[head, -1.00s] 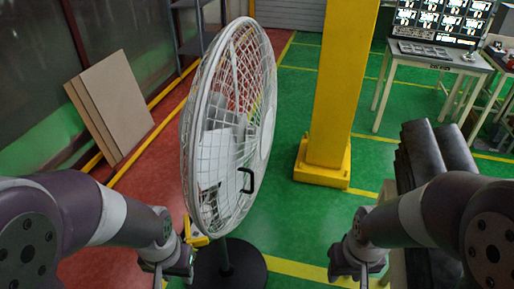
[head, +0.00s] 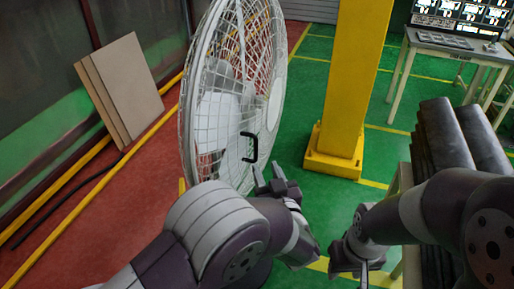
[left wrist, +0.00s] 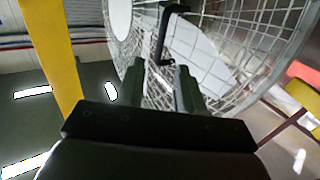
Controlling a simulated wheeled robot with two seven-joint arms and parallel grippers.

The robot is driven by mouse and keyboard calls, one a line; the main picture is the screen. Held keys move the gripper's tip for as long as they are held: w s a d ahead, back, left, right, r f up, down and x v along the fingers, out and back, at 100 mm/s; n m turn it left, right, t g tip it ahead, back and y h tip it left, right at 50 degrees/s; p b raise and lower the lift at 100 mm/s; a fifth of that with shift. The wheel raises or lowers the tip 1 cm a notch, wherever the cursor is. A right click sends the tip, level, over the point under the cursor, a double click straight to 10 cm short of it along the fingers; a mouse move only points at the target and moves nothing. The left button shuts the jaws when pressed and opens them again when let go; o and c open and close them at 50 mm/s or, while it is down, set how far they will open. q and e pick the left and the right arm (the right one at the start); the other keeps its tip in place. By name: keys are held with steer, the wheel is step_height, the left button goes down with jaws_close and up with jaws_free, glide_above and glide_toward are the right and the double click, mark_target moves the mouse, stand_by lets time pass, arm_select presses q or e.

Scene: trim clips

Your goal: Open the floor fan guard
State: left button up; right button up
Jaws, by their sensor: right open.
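The floor fan guard (head: 215,120) is a round white wire cage standing nearly edge-on left of centre in the head view. A black handle (head: 250,147) is on its right face; it also shows in the left wrist view (left wrist: 163,35). My left gripper (head: 269,174) is just below and right of the handle, fingers pointing up toward it. In the left wrist view its two fingers (left wrist: 160,85) are apart, with the handle beyond the gap between their tips. My right gripper (head: 357,275) is low at the right, away from the fan. My left arm hides the fan's base.
A yellow pillar (head: 343,90) stands on the green floor right of the fan. Dark rolls (head: 450,140) lie at the right. Boards (head: 125,90) lean on the left wall. A table (head: 440,45) with a screen is at the back right.

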mark_target(256, 148)
arm_select(q)
steer(key=p+x, duration=0.2)
steer(key=x, duration=0.5)
steer(key=shift+w+a, duration=0.2)
steer(key=shift+w, duration=0.15)
steer(key=shift+w+a, duration=0.1)
steer(key=shift+w, duration=0.4)
jaws_close()
